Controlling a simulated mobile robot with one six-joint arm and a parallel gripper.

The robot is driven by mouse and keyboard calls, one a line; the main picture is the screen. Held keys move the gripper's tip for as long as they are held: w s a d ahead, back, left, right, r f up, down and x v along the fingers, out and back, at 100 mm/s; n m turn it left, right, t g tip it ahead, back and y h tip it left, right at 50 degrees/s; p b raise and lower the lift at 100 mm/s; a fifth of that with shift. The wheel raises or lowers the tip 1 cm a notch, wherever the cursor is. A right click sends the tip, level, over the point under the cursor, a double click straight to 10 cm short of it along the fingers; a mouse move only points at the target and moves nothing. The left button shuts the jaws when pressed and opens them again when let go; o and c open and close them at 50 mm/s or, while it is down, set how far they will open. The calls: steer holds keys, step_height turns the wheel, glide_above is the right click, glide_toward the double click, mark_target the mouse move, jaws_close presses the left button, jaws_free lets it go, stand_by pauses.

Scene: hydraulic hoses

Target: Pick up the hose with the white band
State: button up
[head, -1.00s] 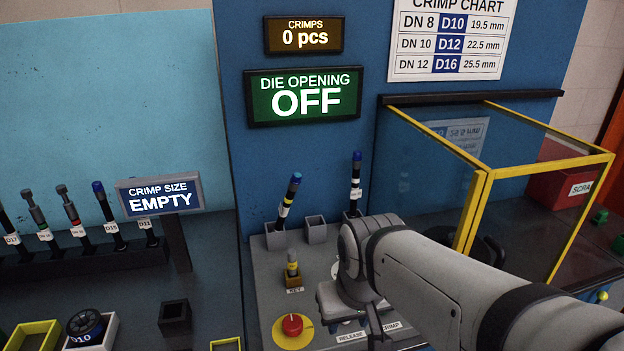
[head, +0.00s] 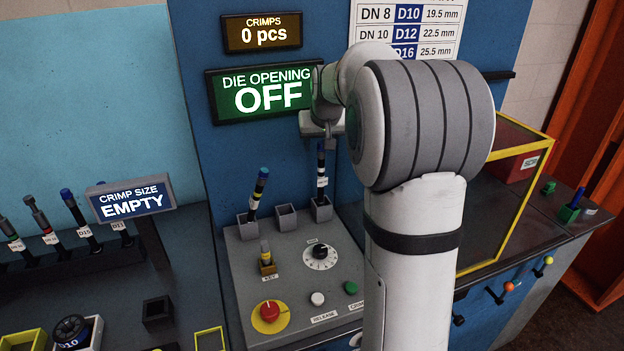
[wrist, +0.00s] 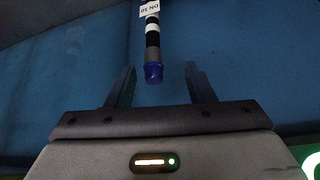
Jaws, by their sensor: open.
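The hose with the white band (head: 321,178) stands upright in a grey holder (head: 321,209) on the machine panel, with its top partly behind my gripper. It is black with a white label. In the wrist view the hose (wrist: 152,40) shows a blue end cap, white bands and a tag reading DN 10. My gripper (head: 325,137) is open and empty above the hose top. In the wrist view the blue cap lies between the fingers of my gripper (wrist: 160,85), roughly centred, with gaps on both sides. I cannot tell how far apart they are in height.
A key (head: 266,257), a dial (head: 320,257) and a red button (head: 269,312) sit in front. A yellow-framed guard (head: 505,205) stands to the right.

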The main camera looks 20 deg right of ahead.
mark_target(321, 156)
steer(key=x, duration=0.2)
steer(key=p+x, duration=0.1)
steer(key=x, duration=0.1)
steer(key=p+x, duration=0.1)
steer(key=x, duration=0.2)
steer(key=shift+d+f, duration=0.1)
steer(key=shift+d, duration=0.25)
jaws_close()
stand_by(0.3)
